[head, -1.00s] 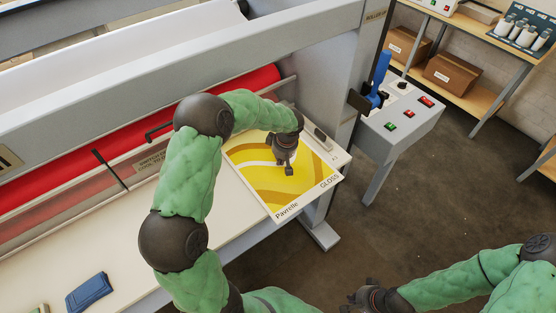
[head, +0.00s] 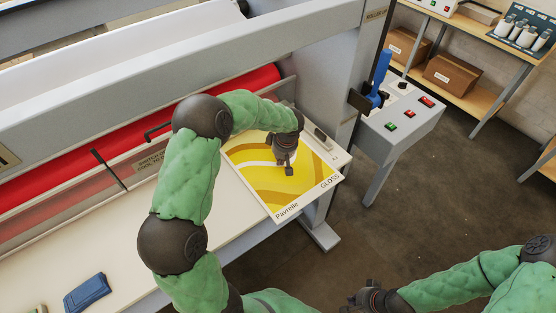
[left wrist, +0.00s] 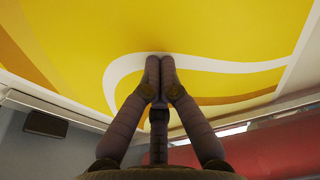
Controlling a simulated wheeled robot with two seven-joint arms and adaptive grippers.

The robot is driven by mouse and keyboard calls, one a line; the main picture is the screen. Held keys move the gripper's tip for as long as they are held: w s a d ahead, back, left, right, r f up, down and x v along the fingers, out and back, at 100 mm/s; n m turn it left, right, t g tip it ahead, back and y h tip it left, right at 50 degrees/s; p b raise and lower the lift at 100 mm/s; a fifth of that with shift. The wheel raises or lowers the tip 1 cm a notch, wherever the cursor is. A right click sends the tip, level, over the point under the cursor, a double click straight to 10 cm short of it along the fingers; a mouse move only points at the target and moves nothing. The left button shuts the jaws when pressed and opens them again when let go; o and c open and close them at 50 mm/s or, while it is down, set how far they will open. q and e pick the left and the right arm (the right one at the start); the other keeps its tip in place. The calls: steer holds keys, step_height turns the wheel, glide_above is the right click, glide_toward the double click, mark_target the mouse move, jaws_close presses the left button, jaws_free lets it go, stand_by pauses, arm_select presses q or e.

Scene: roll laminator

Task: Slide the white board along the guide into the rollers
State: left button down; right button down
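The white board (head: 262,189) lies flat on the laminator's feed table, its face printed yellow with a white swirl and the words "Pavrette" and "GLOSS". It fills the upper part of the left wrist view (left wrist: 215,28). My left gripper (head: 289,171) is over the board with its fingertips down at the printed face. In the left wrist view its fingers (left wrist: 159,62) are together, with nothing seen between them. The red roller (head: 262,78) runs behind the board, partly hidden by my left arm. My right gripper (head: 352,303) is low at the bottom edge, away from the board; its fingers are unclear.
A control box (head: 401,121) with a blue lever (head: 379,75) and buttons stands right of the table. A dark blue folded item (head: 86,292) lies on the table at lower left. Shelves with cardboard boxes (head: 451,73) stand at the back right. The floor between is clear.

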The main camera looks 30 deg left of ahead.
arm_select(q)
steer(key=shift+f, duration=0.2)
steer(key=shift+w+d+b, duration=0.4)
steer(key=shift+w+b, duration=0.05)
steer(key=shift+w, duration=0.25)
steer(key=shift+w+d+b, duration=0.15)
steer(key=shift+w+d, duration=0.05)
steer(key=shift+w, duration=0.3)
steer(key=shift+w+d+b, duration=0.15)
steer(key=shift+w, duration=0.35)
steer(key=shift+w+d+r, duration=0.15)
steer(key=shift+w+d, duration=0.1)
steer(key=shift+w, duration=0.35)
steer(key=shift+b, duration=0.3)
steer(key=shift+w+b, duration=0.15)
steer(key=shift+b, duration=0.15)
